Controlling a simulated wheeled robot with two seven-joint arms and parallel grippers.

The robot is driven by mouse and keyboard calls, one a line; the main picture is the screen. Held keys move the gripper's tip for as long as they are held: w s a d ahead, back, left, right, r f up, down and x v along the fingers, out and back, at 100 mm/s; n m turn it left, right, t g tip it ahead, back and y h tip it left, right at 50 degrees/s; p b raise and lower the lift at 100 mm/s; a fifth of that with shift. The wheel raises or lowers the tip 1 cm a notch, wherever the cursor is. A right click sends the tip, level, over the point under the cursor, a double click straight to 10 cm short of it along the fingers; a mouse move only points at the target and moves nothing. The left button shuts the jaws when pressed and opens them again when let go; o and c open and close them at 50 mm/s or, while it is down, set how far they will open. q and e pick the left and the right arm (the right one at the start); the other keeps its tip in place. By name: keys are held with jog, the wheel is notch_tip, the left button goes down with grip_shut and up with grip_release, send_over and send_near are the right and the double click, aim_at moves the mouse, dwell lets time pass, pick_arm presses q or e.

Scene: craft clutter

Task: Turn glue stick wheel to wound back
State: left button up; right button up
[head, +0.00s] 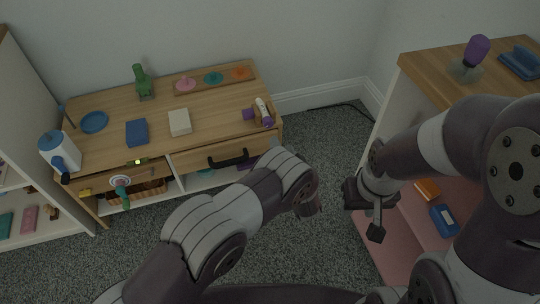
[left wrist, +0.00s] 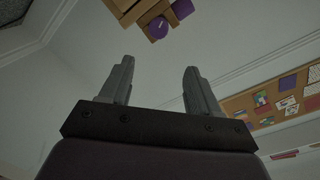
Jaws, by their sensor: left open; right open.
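What looks like the glue stick (head: 261,106), a white tube with a purple end, sits at a wooden holder near the right edge of the wooden cabinet's top in the head view. A second purple piece (head: 248,114) lies just left of it. In the left wrist view a purple round end (left wrist: 157,28) shows at the top, beside wood and a second purple part (left wrist: 183,9). My left gripper (left wrist: 159,67) is open and empty, apart from these. In the head view its fingers are mostly hidden by its wrist.
The cabinet top (head: 215,130) also bears a blue plate (head: 94,122), a blue block (head: 137,132), a pale block (head: 180,122) and a green bottle-like object (head: 142,82). A blue-and-white jug (head: 58,150) stands at the left. Another wooden unit (head: 425,75) is at right.

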aim_at(269, 125)
pick_arm(q)
jog(key=shift+t+y, duration=0.4)
jog(key=shift+y, duration=0.2)
jog(key=w+a+f+b, duration=0.1)
jog(key=w+b, duration=0.1)
jog(key=w, duration=0.1)
jog(key=w+a+f+b, duration=0.1)
jog(key=w+b, duration=0.1)
jog(key=w, duration=0.2)
jog(key=w+a+f+b, duration=0.1)
jog(key=w, duration=0.2)
jog(key=shift+w+a+b, duration=0.15)
jog(key=shift+a+b, duration=0.2)
jog(key=shift+b, duration=0.05)
jog(key=shift+w+r, duration=0.15)
jog(key=shift+w, duration=0.05)
jog(key=c, duration=1)
pick_arm(e)
notch_tip(269, 125, down, 8)
jog(key=shift+r, duration=0.25)
